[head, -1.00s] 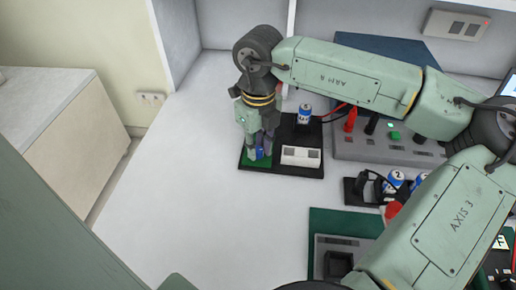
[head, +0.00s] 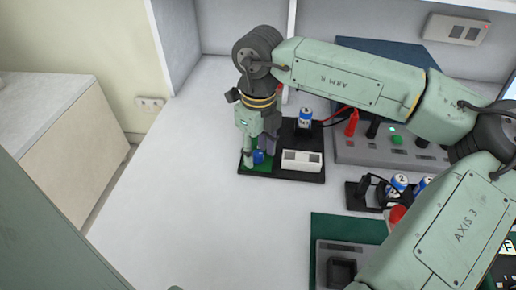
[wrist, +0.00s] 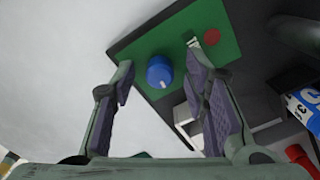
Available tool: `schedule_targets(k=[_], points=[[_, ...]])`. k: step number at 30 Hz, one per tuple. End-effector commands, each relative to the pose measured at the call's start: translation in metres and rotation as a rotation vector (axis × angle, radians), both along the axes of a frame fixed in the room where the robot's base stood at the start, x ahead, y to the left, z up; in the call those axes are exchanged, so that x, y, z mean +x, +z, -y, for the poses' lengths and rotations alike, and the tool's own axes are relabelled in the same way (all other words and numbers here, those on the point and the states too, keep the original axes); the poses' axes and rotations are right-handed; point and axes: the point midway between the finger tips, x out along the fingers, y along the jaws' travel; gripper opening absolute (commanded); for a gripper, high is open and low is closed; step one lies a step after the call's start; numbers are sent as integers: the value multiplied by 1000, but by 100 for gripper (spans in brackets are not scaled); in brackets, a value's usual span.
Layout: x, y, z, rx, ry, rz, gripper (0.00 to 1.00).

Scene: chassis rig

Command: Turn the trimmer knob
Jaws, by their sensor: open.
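The trimmer knob is a small blue cylinder with a white mark on top; it stands on a green board. In the wrist view the knob (wrist: 160,72) lies ahead of and between my two spread fingers, touching neither. In the head view the knob (head: 258,157) shows beside my fingertips on the green board (head: 261,168). My gripper (head: 258,160) is open and empty and points down over the board; its fingers also show in the wrist view (wrist: 165,85). The white mark on the knob points toward the lower part of the wrist view.
The green board is on a black base (head: 310,173) with a white block (head: 301,161) and a blue-and-white can-shaped part (head: 305,117). A grey panel with red and black plugs (head: 370,150) stands to the right. The table left of the base (head: 190,170) is clear.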

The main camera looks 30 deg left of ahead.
Motion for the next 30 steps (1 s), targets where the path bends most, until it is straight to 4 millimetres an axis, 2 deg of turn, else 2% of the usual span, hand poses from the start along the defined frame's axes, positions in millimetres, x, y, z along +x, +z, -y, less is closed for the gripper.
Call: schedule_targets(k=[4,7,15,21,25,30], points=[[0,3,0,0,0,0,41],[1,14,0,0,-1,2,41],[2,71,0,0,-2,4,41],[2,105,0,1,-1,2,41],[1,117,0,0,-1,1,41],[1,121,0,1,0,0,41]])
